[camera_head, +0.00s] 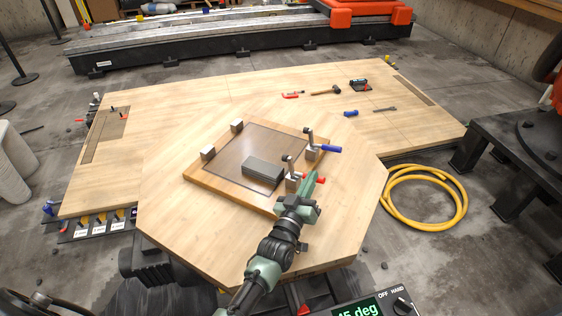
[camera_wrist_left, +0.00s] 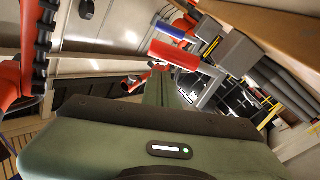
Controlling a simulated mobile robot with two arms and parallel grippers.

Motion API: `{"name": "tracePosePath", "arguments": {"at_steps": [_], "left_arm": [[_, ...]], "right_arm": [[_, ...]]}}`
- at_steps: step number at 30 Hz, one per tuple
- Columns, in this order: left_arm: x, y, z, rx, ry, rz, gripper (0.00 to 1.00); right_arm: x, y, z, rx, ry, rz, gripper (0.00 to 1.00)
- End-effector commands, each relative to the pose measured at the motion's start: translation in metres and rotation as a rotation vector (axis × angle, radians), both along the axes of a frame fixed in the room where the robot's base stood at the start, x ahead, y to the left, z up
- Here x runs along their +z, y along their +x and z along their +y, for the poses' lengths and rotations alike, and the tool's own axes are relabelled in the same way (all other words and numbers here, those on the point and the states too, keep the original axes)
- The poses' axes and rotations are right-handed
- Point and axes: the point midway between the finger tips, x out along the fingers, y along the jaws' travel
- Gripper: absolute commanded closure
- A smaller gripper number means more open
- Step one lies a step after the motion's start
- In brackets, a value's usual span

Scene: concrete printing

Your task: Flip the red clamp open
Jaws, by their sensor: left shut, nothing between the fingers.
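The red clamp's handle (camera_head: 320,181) points to the right at the near right edge of the wooden board. Its metal body (camera_head: 292,183) stands beside the grey block. My left gripper (camera_head: 311,178) is shut and empty, with its fingertips right at the red handle, partly covering it. In the left wrist view the red handle (camera_wrist_left: 174,54) lies just beyond the shut fingers (camera_wrist_left: 158,82). I cannot tell whether they touch it. The blue clamp's handle (camera_head: 329,149) lies farther back and also shows in the wrist view (camera_wrist_left: 170,31). My right gripper is not in view.
The wooden board (camera_head: 228,187) carries a grey block (camera_head: 263,172) and small metal blocks (camera_head: 208,153) on its left side. A hammer (camera_head: 326,91) and other tools lie at the back of the table (camera_head: 165,190). A yellow hose (camera_head: 425,224) lies on the floor at right.

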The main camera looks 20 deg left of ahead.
Motion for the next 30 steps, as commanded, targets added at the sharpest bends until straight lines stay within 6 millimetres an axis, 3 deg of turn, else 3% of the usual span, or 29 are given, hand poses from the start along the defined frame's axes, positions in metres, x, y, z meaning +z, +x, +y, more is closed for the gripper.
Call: {"name": "tracePosePath", "arguments": {"at_steps": [12, 30], "left_arm": [[-0.012, -0.001, -0.005, 0.000, -0.003, 0.002, 1.00], [-0.013, -0.001, -0.006, -0.002, -0.003, 0.009, 1.00]], "right_arm": [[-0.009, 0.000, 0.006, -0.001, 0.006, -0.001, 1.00], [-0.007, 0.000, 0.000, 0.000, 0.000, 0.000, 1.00]]}}
